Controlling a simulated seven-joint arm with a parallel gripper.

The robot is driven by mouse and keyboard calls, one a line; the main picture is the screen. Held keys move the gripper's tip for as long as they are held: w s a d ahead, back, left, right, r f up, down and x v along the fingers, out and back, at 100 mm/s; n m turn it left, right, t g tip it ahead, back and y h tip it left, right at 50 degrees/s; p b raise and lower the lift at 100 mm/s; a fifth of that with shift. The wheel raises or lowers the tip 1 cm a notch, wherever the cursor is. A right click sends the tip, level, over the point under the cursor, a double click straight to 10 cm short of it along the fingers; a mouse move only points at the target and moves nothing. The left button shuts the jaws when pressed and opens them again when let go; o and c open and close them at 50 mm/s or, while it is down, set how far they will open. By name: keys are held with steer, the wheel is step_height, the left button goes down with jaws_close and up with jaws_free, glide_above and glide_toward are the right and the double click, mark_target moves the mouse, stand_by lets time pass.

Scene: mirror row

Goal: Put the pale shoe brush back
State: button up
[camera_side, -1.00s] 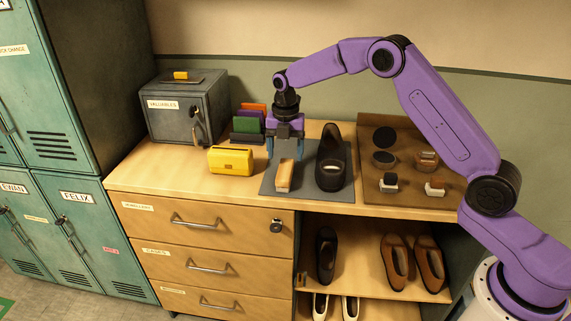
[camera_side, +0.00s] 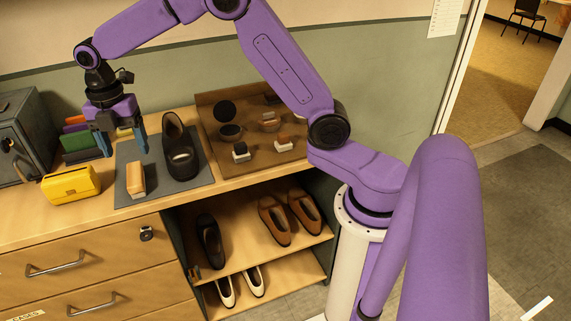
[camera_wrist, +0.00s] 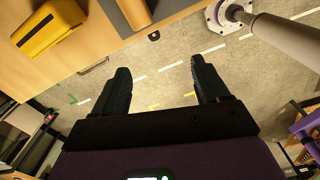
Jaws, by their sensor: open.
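The pale shoe brush (camera_side: 136,180), a tan block, lies on the grey mat (camera_side: 185,186) beside a dark shoe (camera_side: 180,154). My gripper (camera_side: 123,145) is open and empty, above and apart from the brush. In the wrist view my gripper (camera_wrist: 163,85) has its fingers wide apart with only floor between them. A tan piece at that view's top edge seems to be the brush (camera_wrist: 136,12). The brown board (camera_side: 207,100) behind the mat holds round tins and small brushes with white bristles (camera_side: 283,147).
A yellow box (camera_side: 70,184) stands left of the mat, near upright coloured cards (camera_side: 80,145) and a grey safe (camera_side: 20,135). Shoes (camera_side: 285,219) stand on shelves below. A large purple rounded form (camera_side: 440,220) fills the front right; its owner is unclear.

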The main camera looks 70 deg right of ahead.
steer(key=s+a+r+m, duration=0.15)
steer(key=s+m, duration=0.45)
steer(key=s, duration=1.3)
steer(key=s+d+f+m, duration=0.1)
steer(key=s+d, duration=0.3)
steer(key=s, duration=0.4)
steer(key=s+d+f+m, duration=0.1)
steer(key=s+d+m, duration=0.2)
steer(key=s, duration=0.6)
steer(key=shift+d+m, duration=0.4)
steer(key=shift+m, duration=0.3)
steer(key=shift+r, duration=0.1)
